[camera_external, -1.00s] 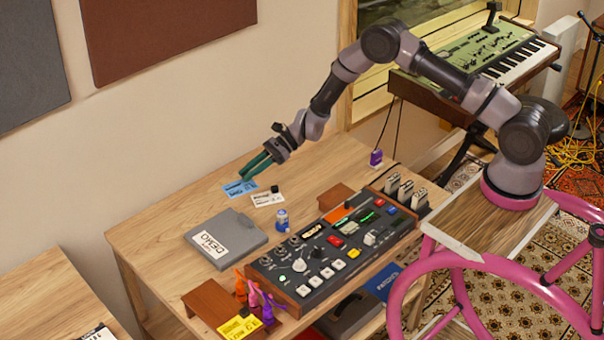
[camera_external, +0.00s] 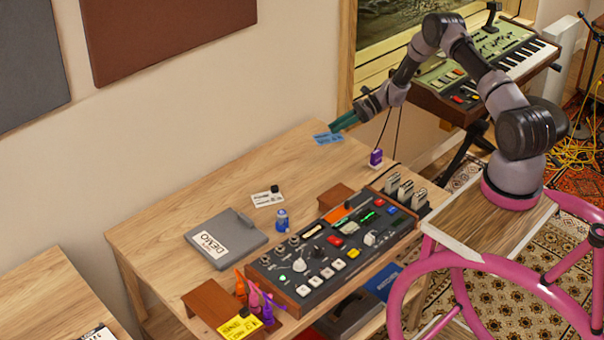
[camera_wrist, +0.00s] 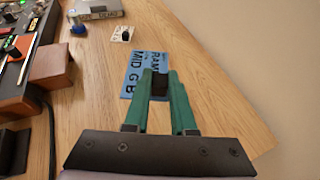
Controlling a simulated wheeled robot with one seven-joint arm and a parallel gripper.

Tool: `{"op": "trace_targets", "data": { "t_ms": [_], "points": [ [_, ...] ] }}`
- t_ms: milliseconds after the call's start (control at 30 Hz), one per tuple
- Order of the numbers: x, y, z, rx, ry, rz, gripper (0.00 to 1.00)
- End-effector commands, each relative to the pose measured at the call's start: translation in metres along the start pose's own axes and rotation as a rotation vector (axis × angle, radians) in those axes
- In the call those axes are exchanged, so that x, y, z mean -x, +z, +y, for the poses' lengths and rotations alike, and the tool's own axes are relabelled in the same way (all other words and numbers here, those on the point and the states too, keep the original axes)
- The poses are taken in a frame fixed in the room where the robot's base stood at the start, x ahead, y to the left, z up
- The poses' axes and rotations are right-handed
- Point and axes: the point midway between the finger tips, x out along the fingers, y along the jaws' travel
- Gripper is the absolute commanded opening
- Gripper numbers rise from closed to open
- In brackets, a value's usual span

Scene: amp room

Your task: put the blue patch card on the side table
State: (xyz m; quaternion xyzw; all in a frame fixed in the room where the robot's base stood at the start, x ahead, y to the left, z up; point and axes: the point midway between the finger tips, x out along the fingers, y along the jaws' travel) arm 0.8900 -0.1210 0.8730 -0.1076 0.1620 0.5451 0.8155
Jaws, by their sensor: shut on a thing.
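The blue patch card (camera_external: 327,138) has dark lettering and is at the far back end of the wooden desk, near the wall. My gripper (camera_external: 340,124) is shut on it, with green fingers reaching down from the right. In the wrist view the card (camera_wrist: 131,78) shows beyond the green fingertips (camera_wrist: 160,80), which close on a small dark part at its near edge. I cannot tell exactly how high the card is above the desk. A second wooden table (camera_external: 45,300), perhaps the side table, stands at the lower left with a white card at its edge.
On the desk (camera_external: 225,185) are a white card (camera_external: 267,199), a blue jar (camera_external: 281,219), a grey demo box (camera_external: 226,238), a mixer (camera_external: 330,250) and a purple item (camera_external: 376,158). Colored clips and a yellow card (camera_external: 240,327) are at the front left. The desk's back left is bare.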

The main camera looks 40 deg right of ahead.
Motion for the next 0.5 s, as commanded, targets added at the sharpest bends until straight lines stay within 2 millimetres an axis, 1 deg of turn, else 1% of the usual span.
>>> {"op": "trace_targets", "data": {
  "t_ms": [67,133,300,400,500],
  "points": [
    [0.001,-0.002,0.0,0.0,-0.001,-0.001,0.0],
    [-0.001,-0.007,0.0,-0.001,0.0,0.0,0.0],
    [-0.014,-0.037,0.0,-0.002,0.0,0.0,0.0],
    [-0.019,-0.051,0.0,-0.001,-0.001,0.0,0.0],
    [-0.022,-0.058,0.0,0.0,-0.001,0.0,0.0]
  ]
}}
